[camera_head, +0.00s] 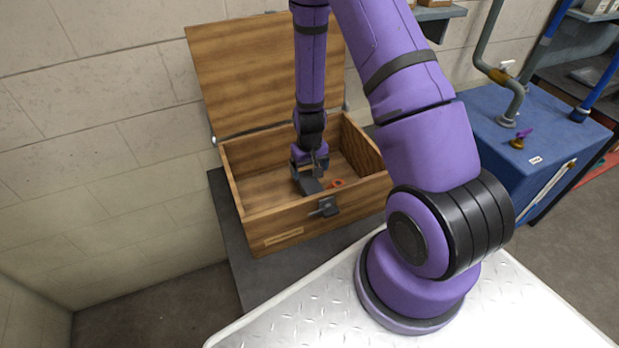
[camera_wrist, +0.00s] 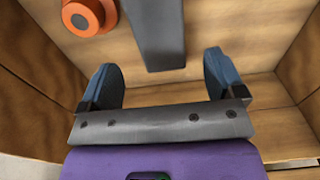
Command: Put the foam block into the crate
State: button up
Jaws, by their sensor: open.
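The wooden crate (camera_head: 285,222) stands with its hinged lid (camera_head: 245,75) raised against the wall. My gripper (camera_head: 310,168) is down inside the crate, pointing at its floor. In the wrist view my gripper's two fingers (camera_wrist: 160,80) are wide apart with nothing pinched between them. A dark grey block (camera_head: 312,186), which looks like the foam block, is inside the crate just below the fingers. It also shows in the wrist view (camera_wrist: 157,32), running out of the top edge. Whether it lies flat on the floor is hard to tell.
An orange ring-shaped part (camera_head: 338,183) with a grey centre lies in the crate, right of the block; it is at top left in the wrist view (camera_wrist: 88,15). The crate sits on a dark surface (camera_head: 232,235). A blue cabinet (camera_head: 545,150) with pipes stands at the right.

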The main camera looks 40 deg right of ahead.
jog(key=shift+r, duration=2.1)
notch_tip(320, 180, up, 12)
jog(key=t, duration=0.1)
send_over(309, 181)
jog(key=a, duration=0.2)
notch_tip(309, 181, up, 13)
jog(key=s+a+n+t, duration=0.1)
jog(key=s+a, duration=0.1)
jog(key=a, duration=0.1)
jog(key=s+a+r+n+t, duration=0.1)
jog(key=s+a+r+t, duration=0.2)
jog(key=s+r, duration=1.4)
jog(key=s, duration=0.3)
jog(key=shift+s+r, duration=0.2)
jog(key=shift+r, duration=0.1)
